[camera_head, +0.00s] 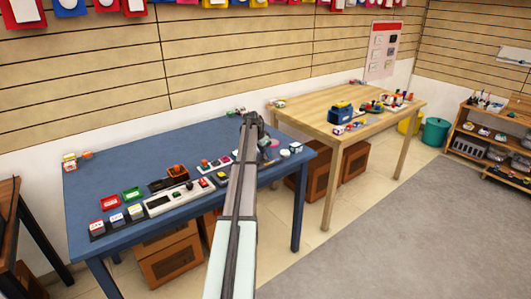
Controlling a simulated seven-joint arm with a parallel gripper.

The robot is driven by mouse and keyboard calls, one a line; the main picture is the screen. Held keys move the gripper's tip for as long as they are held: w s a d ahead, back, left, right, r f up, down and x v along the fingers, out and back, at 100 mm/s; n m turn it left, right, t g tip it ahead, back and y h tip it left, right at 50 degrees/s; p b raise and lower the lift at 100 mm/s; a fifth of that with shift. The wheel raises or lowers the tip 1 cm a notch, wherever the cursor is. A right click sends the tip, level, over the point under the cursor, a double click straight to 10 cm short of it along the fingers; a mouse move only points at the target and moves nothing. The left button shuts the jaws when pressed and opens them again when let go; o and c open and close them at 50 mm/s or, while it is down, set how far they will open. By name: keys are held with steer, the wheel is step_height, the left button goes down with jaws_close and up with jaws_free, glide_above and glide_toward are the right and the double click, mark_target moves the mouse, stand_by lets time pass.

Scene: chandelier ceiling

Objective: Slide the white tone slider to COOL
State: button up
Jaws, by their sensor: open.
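A blue table (130,150) carries a row of small devices along its front edge. One is a long pale panel (160,207) with several small coloured controls. I cannot tell which device has the white tone slider, and any COOL label is too small to read. My arm reaches up from the bottom of the view across the right part of the blue table. My gripper (251,120) is at its far end, seen small and from behind, apart from the pale panel and to its right. It is open, and I see nothing in it. My arm hides part of the row.
White items (296,147) sit at the table's right end. A wooden table (310,103) with small objects stands behind right. The blue table's back middle is largely clear.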

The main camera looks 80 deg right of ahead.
jaws_close()
stand_by(0.4)
